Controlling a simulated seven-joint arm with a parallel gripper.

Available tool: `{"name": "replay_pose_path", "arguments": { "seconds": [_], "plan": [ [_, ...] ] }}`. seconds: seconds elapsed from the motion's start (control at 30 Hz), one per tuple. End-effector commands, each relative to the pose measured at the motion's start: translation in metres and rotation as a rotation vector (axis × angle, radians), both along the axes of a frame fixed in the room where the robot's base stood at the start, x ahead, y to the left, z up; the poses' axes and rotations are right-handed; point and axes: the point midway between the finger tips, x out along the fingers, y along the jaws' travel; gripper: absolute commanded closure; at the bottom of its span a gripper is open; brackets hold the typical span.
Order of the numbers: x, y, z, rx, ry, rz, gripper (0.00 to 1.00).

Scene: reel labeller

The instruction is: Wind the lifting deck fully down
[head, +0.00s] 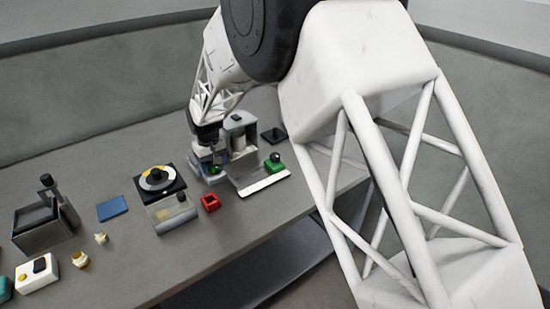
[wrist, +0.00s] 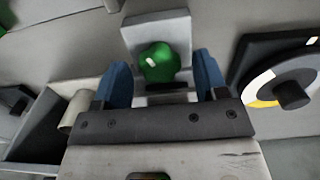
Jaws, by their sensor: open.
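My gripper (head: 209,160) is low over the bench at the front of a grey machine with an upright back and a pale cylinder (head: 239,142). In the wrist view its two blue fingers (wrist: 162,75) are apart, one on each side of a green knob (wrist: 159,63). The knob stands in front of a light grey block (wrist: 168,27). I cannot tell whether the fingers touch the knob. In the head view the green knob (head: 214,169) shows only slightly below the fingers. I cannot tell which part is the lifting deck, nor its height.
A dial (head: 157,179) with a black base stands left of my gripper, behind a grey box (head: 171,213). A red open block (head: 210,202) lies nearby. A green block with a dark knob (head: 274,163) and a white strip (head: 264,183) are at right. A blue plate (head: 112,208) lies further left.

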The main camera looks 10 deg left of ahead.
Motion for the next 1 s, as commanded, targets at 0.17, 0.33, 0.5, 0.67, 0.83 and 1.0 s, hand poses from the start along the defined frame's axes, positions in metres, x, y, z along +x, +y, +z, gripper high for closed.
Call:
{"name": "replay_pose_path", "arguments": {
  "seconds": [0.17,0.33,0.5,0.67,0.83,1.0],
  "plan": [
    [0.001,0.001,0.024,0.002,-0.003,0.004,0.34],
    [0.001,0.001,0.047,0.003,-0.004,0.005,0.34],
    [0.001,0.000,0.069,0.002,-0.003,0.005,0.34],
    [-0.003,-0.011,0.080,0.021,0.017,-0.045,0.34],
    [-0.012,-0.031,0.085,0.068,0.056,-0.153,0.34],
    [-0.021,-0.052,0.090,0.114,0.099,-0.268,0.34]
  ]
}}
